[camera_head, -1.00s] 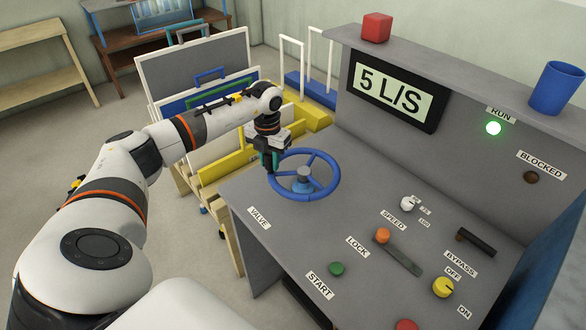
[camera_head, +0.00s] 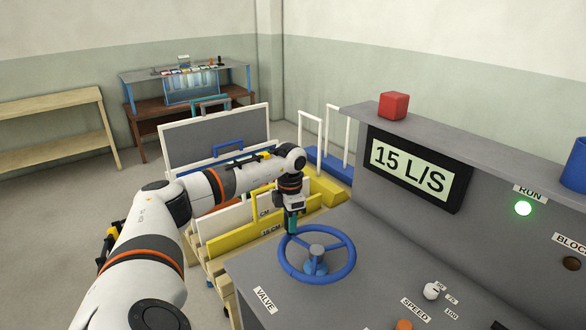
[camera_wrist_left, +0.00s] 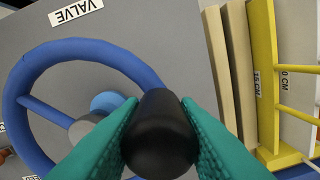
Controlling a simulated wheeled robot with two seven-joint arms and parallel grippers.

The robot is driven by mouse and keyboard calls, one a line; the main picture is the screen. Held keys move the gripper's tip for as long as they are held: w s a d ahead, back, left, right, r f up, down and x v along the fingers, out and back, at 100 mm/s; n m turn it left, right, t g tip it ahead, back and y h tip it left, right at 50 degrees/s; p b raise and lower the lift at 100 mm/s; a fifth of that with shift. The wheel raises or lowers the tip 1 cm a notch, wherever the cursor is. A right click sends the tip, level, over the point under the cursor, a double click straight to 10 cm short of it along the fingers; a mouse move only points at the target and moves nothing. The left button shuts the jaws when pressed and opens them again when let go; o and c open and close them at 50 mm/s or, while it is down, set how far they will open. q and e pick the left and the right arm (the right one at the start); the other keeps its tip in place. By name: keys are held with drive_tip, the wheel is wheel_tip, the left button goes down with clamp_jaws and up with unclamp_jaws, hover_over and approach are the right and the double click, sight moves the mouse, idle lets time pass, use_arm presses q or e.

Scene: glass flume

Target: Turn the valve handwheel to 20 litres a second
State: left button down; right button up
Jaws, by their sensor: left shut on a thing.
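The valve handwheel (camera_head: 348,270) is a blue ring with spokes and a grey hub, lying flat over the grey console top. The display (camera_head: 411,169) reads 15 L/S. My left gripper (camera_head: 291,222) is at the wheel's far left rim, pointing down. In the left wrist view, its teal fingers are shut on a black knob (camera_wrist_left: 160,130) at the wheel's rim, and the blue ring (camera_wrist_left: 45,55) shows to the left. The VALVE label (camera_head: 264,300) lies in front of the wheel. My right gripper is out of view.
A green RUN lamp (camera_head: 523,208) is lit right of the display. A red block (camera_head: 393,105) and a blue cup (camera_head: 576,165) stand on the console shelf. A rack with yellow and white boards (camera_head: 225,218) stands close behind my left forearm. A white SPEED knob (camera_head: 431,291) is right of the wheel.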

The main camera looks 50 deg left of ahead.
use_arm(q)
drive_tip(key=shift+w+a+r, duration=0.1)
drive_tip(key=shift+w+r, duration=0.05)
drive_tip(key=shift+w, duration=0.15)
drive_tip(key=c, duration=1.1)
unclamp_jaws()
drive_tip(key=shift+r, duration=0.45)
wheel_tip(320, 180, up, 11)
drive_tip(key=shift+b, duration=1.05)
drive_tip(key=shift+f, duration=0.1)
